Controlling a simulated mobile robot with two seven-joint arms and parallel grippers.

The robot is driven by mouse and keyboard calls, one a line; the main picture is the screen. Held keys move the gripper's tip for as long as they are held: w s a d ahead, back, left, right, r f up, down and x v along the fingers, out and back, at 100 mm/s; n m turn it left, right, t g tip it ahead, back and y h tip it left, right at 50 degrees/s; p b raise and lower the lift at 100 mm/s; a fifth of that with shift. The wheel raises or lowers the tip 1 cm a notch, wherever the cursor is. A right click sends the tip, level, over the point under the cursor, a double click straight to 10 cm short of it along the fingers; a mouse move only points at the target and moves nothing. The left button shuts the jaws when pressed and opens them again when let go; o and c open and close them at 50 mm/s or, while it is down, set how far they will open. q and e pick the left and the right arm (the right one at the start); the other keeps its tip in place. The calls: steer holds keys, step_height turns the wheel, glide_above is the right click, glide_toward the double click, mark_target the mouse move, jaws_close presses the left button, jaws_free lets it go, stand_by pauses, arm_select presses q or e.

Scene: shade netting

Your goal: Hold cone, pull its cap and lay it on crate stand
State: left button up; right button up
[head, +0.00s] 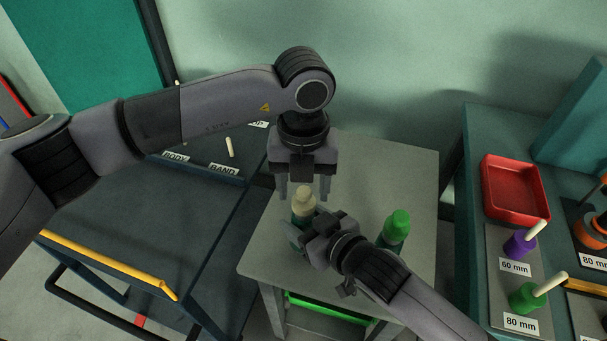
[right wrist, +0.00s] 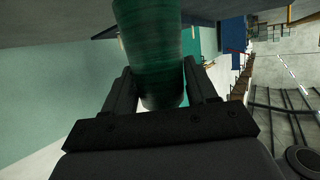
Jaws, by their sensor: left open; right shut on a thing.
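A dark green cone (head: 299,214) with a beige cap (head: 305,197) is upright at the grey stand (head: 350,165). My right gripper (head: 313,231) is shut on the cone's body from the lower right. In the right wrist view the green cone (right wrist: 155,50) fills the space between the two fingers (right wrist: 156,92). My left gripper (head: 304,192) points down over the cap, with its fingers open. The cap shows between the fingertips; I cannot tell how deep they reach around it. The cone's lower part is partly hidden by my right gripper.
A second dark green cone (head: 390,240) with a bright green cap (head: 400,221) stands right of my right gripper. A green crate (head: 325,308) sits under the stand. A right-hand bench holds a red tray (head: 514,189) and labelled capped pieces. A dark cart (head: 150,235) is left.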

mark_target(304, 191)
arm_select(q)
steer(key=shift+c, duration=0.3)
jaws_close()
steer(key=shift+r, duration=0.2)
stand_by(0.4)
steer(key=shift+r, duration=1)
steer(key=shift+r, duration=2)
arm_select(e)
steer(key=o, duration=1.6)
